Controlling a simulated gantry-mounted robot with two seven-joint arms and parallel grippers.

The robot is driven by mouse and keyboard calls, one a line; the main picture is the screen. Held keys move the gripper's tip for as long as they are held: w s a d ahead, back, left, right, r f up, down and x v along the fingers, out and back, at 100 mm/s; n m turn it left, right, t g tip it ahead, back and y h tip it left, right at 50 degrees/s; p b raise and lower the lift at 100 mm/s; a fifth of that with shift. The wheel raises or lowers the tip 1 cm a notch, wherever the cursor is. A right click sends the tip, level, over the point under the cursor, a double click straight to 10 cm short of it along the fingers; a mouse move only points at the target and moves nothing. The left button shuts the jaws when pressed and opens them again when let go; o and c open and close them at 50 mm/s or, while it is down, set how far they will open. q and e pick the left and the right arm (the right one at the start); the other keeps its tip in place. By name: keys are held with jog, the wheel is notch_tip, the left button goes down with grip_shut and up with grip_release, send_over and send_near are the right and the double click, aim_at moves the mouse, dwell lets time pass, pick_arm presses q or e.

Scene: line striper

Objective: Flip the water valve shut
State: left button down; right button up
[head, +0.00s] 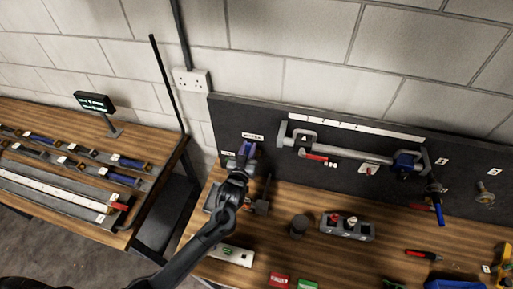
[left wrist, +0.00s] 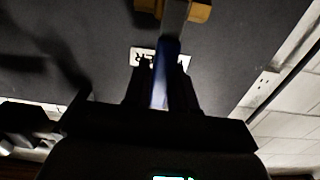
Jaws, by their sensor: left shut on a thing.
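The water valve has a blue lever (head: 249,149) at the left end of the dark backboard, just below a white "WATER" label (head: 252,137). In the left wrist view, the blue lever (left wrist: 160,72) runs from a brass valve body (left wrist: 198,12) at the top edge down between my fingers. My left gripper (head: 243,162) is shut on this lever; it also shows in the left wrist view (left wrist: 160,92). The gripper and wrist hide most of the valve body in the head view. The label (left wrist: 141,54) is partly covered by the lever and fingers. My right gripper is out of view.
The wooden bench (head: 265,222) carries a dark round cylinder (head: 299,225) and a grey block (head: 347,228) with red and white knobs. A horizontal grey pipe (head: 345,152) is on the backboard (head: 230,115). A second bench (head: 150,128) stands left, beyond a gap.

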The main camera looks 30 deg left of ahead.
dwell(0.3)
pick_arm(q)
jog(key=c, duration=1)
grip_release()
jog(key=b+v, duration=0.2)
jog(key=v, duration=0.8)
jog(key=shift+s+d, duration=0.2)
jog(key=shift+s, duration=0.15)
